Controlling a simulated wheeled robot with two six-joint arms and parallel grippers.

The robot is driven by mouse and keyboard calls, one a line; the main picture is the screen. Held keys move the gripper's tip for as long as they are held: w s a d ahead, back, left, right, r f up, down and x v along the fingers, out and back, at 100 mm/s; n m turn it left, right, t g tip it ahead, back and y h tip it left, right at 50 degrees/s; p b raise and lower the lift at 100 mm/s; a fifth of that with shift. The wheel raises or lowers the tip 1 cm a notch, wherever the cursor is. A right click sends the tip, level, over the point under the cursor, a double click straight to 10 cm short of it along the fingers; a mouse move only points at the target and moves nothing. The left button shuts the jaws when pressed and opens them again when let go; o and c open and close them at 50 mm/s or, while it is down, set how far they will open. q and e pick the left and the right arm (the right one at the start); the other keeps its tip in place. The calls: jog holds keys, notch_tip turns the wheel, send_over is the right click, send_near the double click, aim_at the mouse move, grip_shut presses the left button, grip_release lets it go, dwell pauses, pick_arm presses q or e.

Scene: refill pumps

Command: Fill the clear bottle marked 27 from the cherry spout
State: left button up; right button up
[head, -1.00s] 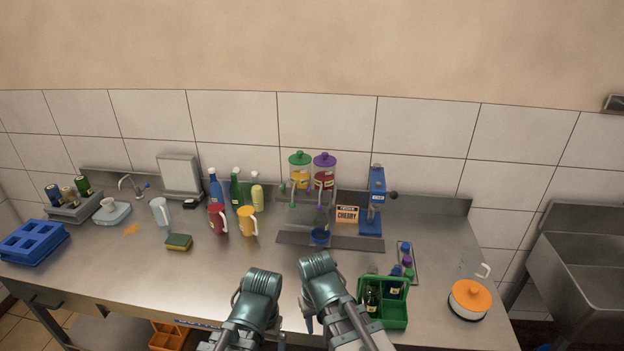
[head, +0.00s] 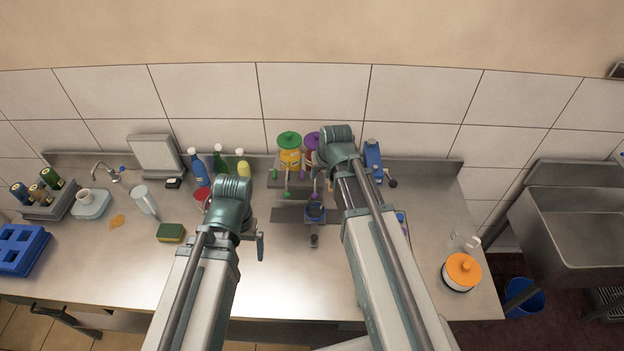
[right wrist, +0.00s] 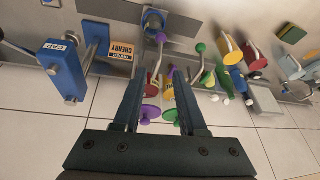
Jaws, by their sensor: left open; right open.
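The cherry dispenser, red with a purple lid (head: 312,140), stands at the back of the counter, partly behind my right arm. Its purple-tipped lever (right wrist: 170,72) and the orange CHERRY sign (right wrist: 121,50) show in the right wrist view. A blue cup-like holder (head: 314,211) sits below the spouts; it also shows in the right wrist view (right wrist: 153,21). My right gripper (right wrist: 158,80) is open and empty, facing the dispensers. My left gripper (head: 255,242) is open over the counter left of the drip tray. I cannot make out a bottle marked 27.
A yellow dispenser with a green lid (head: 289,156) stands beside the cherry one. The blue capper (head: 372,160) is to the right. An orange-lidded pot (head: 462,270) is right. The front middle counter is clear.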

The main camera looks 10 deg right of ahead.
aim_at(315, 192)
jog(key=b+x, duration=1.2)
jog(key=x, duration=0.2)
jog(key=shift+s+b, duration=0.2)
jog(key=shift+b, duration=0.2)
jog(key=shift+r, duration=0.1)
jog(key=shift+c, duration=0.2)
grip_shut()
jog(key=shift+s, duration=0.1)
dwell(0.6)
